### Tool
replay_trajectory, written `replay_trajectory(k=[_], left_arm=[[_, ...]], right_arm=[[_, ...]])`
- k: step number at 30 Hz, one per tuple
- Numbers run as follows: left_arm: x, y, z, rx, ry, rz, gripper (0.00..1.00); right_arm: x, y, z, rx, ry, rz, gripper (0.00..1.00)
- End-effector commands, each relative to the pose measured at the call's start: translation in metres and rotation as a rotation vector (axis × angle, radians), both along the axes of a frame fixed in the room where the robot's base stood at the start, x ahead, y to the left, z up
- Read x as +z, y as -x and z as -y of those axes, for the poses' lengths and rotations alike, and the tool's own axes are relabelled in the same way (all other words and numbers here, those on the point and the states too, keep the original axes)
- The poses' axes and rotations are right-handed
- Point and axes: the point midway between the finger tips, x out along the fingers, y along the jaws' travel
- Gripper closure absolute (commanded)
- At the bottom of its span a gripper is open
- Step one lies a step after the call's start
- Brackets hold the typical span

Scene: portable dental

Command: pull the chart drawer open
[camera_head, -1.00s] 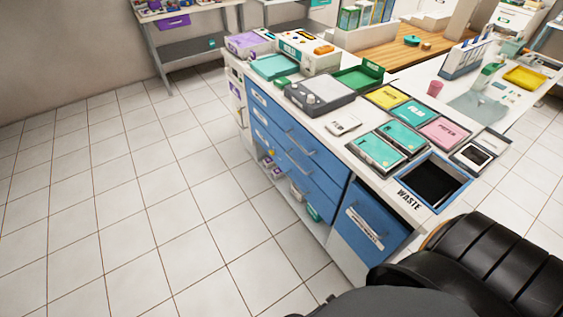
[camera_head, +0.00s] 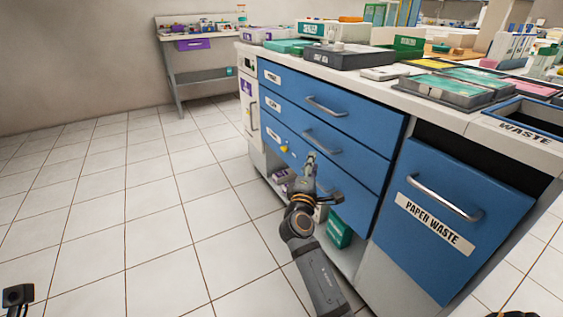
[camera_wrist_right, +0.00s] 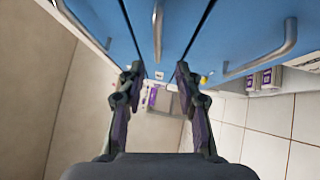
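The blue drawer front (camera_head: 330,115) has three stacked drawers with grey bar handles. Their small white labels are too blurred to read, so I cannot tell which is the chart drawer. There the middle drawer's handle (camera_wrist_right: 158,30) shows between the fingers, and the bottom drawer's handle (camera_wrist_right: 265,55) lies to the right. All three drawers look shut.
A paper waste bin front (camera_head: 450,215) with its own handle stands to the right. An open shelf below the drawers holds purple boxes and a green box (camera_head: 339,232). Trays crowd the countertop (camera_head: 455,112). The tiled floor at left is clear.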

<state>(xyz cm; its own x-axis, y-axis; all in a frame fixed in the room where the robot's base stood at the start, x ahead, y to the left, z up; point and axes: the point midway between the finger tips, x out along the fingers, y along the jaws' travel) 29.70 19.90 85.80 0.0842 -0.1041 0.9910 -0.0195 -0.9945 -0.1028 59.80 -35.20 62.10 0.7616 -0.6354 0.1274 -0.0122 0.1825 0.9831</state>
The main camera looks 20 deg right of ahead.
Motion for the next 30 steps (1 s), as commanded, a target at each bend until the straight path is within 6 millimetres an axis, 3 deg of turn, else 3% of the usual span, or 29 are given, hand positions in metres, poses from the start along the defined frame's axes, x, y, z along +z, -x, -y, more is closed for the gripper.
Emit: replay_trajectory(k=[8, 21, 30], left_arm=[[-0.001, 0.004, 0.0, 0.001, 0.0, 0.014, 0.6], [-0.022, 0.003, 0.001, 0.015, 0.0, 0.014, 0.6], [-0.023, 0.003, 0.001, 0.017, -0.001, 0.014, 0.6]], right_arm=[[0.006, -0.01, 0.009, -0.004, 0.009, 0.007, 0.66], [0.015, -0.072, 0.061, -0.003, 0.007, 0.005, 0.66], [0.018, -0.079, 0.067, -0.002, 0.005, 0.004, 0.66]])
